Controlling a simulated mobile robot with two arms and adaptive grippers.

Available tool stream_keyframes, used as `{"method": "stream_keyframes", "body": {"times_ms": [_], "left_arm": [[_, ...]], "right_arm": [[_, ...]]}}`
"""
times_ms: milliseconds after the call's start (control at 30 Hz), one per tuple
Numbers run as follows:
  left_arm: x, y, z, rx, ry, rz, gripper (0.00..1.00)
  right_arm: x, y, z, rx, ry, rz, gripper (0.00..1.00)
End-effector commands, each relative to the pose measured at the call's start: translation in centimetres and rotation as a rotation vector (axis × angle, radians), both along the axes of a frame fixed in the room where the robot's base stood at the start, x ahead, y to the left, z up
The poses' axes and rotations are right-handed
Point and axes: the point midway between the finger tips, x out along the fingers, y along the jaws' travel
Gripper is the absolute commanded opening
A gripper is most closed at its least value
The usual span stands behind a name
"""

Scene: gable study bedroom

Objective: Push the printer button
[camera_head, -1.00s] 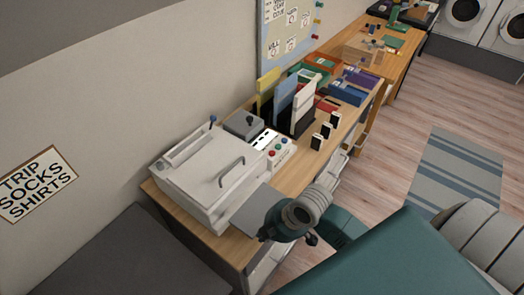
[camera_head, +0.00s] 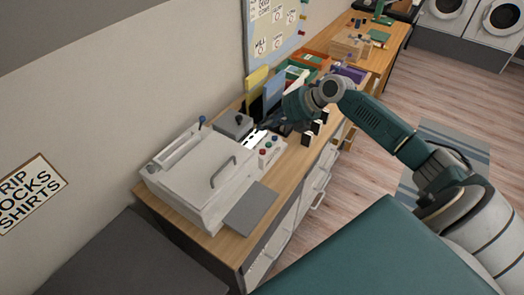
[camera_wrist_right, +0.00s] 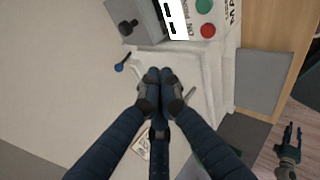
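The white printer (camera_head: 205,175) sits on the wooden desk, with a lid handle and a grey flat tray at its front. At its far end, a white panel (camera_head: 268,150) carries red, green and blue buttons. In the right wrist view, a green button (camera_wrist_right: 204,5) and a red button (camera_wrist_right: 208,30) show at the top. My right gripper (camera_head: 252,133) hovers by the panel, partly covering it; its fingertips (camera_wrist_right: 160,75) are together and empty, apart from the buttons in that view. My left gripper (camera_wrist_right: 292,132) shows small at the lower right there, prongs apart.
A grey box with a dark knob (camera_head: 235,125) stands beside the panel. Upright folders (camera_head: 255,90) and several small dark stands (camera_head: 306,138) are behind my right gripper. A dark grey surface (camera_head: 125,262) lies at the near left. The floor (camera_head: 350,190) to the right is open.

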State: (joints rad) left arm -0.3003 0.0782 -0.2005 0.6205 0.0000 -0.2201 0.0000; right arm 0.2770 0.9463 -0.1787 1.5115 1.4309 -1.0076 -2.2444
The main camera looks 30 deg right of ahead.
Motion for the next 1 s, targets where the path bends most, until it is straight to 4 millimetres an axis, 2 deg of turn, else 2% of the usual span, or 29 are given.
{"method": "stream_keyframes", "body": {"times_ms": [367, 567, 767, 1000], "left_arm": [[0.0, 0.2, 0.0, 0.002, 0.000, -0.001, 0.38], [0.0, 0.2, -0.3, 0.002, 0.000, -0.001, 0.38], [0.0, 0.2, -1.1, 0.002, 0.000, 0.000, 0.38], [0.0, 0.2, -2.1, 0.002, 0.000, 0.000, 0.38]], "right_arm": [[0.1, -0.1, 0.2, -0.002, -0.006, 0.002, 0.00], [0.1, -0.1, -0.6, -0.001, -0.005, 0.002, 0.00], [0.1, -0.1, -2.6, -0.001, -0.003, 0.002, 0.00], [0.1, 0.0, -6.1, 0.000, -0.004, 0.002, 0.00]]}}
